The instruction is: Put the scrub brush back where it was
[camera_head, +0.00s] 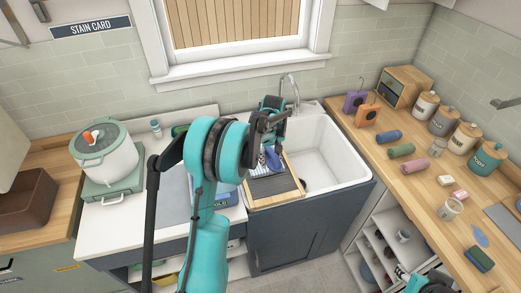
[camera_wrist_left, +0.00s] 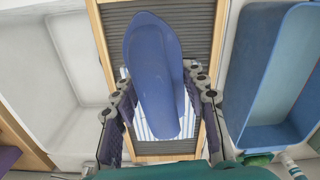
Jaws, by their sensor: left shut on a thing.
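The scrub brush (camera_wrist_left: 155,70) is blue with a long rounded body. My left gripper (camera_wrist_left: 160,90) is shut on it, with a finger on each side. In the head view the brush (camera_head: 272,158) is over the washboard (camera_head: 275,187) at the sink's left side, below my left gripper (camera_head: 268,132). The washboard also shows in the left wrist view (camera_wrist_left: 193,30), wood-framed with grey ribs. A blue-and-white striped cloth (camera_wrist_left: 143,122) lies on it, partly hidden by the brush. I cannot tell whether the brush touches either. Of my right arm only a piece shows at the bottom right; its fingers are unclear.
The white sink basin (camera_head: 325,150) is open to the right of the washboard. A blue tub (camera_wrist_left: 275,70) stands on the other side. The faucet (camera_head: 291,85) rises behind. The right counter holds rolled towels (camera_head: 401,151) and lidded jars (camera_head: 465,137). A pot (camera_head: 104,152) stands left.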

